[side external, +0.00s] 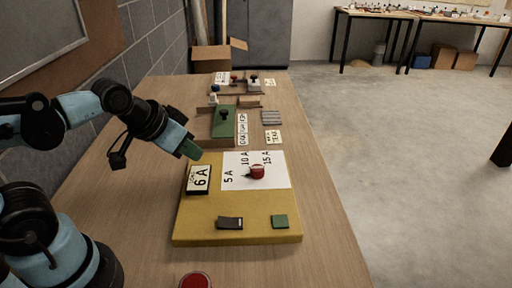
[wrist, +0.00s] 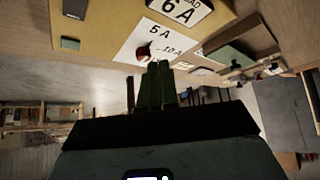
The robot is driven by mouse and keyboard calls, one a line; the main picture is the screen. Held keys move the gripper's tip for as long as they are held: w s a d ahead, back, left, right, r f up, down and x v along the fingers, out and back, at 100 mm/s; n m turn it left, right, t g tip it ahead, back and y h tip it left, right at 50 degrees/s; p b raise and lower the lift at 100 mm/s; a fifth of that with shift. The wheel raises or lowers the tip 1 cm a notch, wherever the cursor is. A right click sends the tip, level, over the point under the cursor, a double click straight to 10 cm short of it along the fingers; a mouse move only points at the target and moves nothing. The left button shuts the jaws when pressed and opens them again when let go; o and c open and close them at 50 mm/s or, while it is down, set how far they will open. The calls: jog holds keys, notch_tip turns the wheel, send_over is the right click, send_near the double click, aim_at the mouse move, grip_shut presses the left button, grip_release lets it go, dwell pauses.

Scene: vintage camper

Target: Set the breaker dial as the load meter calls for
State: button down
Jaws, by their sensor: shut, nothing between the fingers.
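The load meter (side external: 198,179) is a white plate in a dark frame on a yellow panel (side external: 205,228) and reads 6 A. It also shows in the wrist view (wrist: 183,10). The breaker dial (side external: 257,171) is a small red knob on a white sheet (side external: 275,181) marked 5 A, 10 A and 15 A. It shows in the wrist view (wrist: 143,50) as well. A small pointer seems to stick out on its left; its exact setting is too small to tell. My gripper (side external: 191,151) has green fingers, shut and empty, above the meter's far edge, apart from the dial. The fingers show in the wrist view (wrist: 157,68).
A black switch (side external: 230,223) and a green square (side external: 280,221) sit on the panel's near part. A red round thing (side external: 195,281) is at the table's near edge. A green block (side external: 223,121) and other fixtures stand farther back. The table right of the panel is clear.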

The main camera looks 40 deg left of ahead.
jog(key=c, duration=1.4)
grip_release()
jog(key=shift+w+d+r, duration=0.1)
jog(key=shift+w, duration=0.1)
jog(key=o, duration=0.7)
jog(key=w+d+n, duration=0.1)
jog(key=w+r+g, duration=0.1)
jog(key=w, duration=0.1)
jog(key=shift+d+r+n, duration=0.2)
jog(key=shift+d+n, duration=0.2)
jog(key=n+g+y, duration=0.3)
jog(key=n, duration=0.1)
send_near(257, 168)
notch_tip(257, 168, up, 3)
jog(key=s, duration=0.2)
jog(key=w, duration=0.1)
jog(key=shift+n, duration=0.4)
jog(key=x, duration=1.1)
jog(key=shift+w+d+f, duration=0.25)
jog(key=shift+d+f, duration=0.05)
jog(key=shift+f, duration=0.15)
jog(key=shift+c, duration=0.3)
jog(key=c, duration=1)
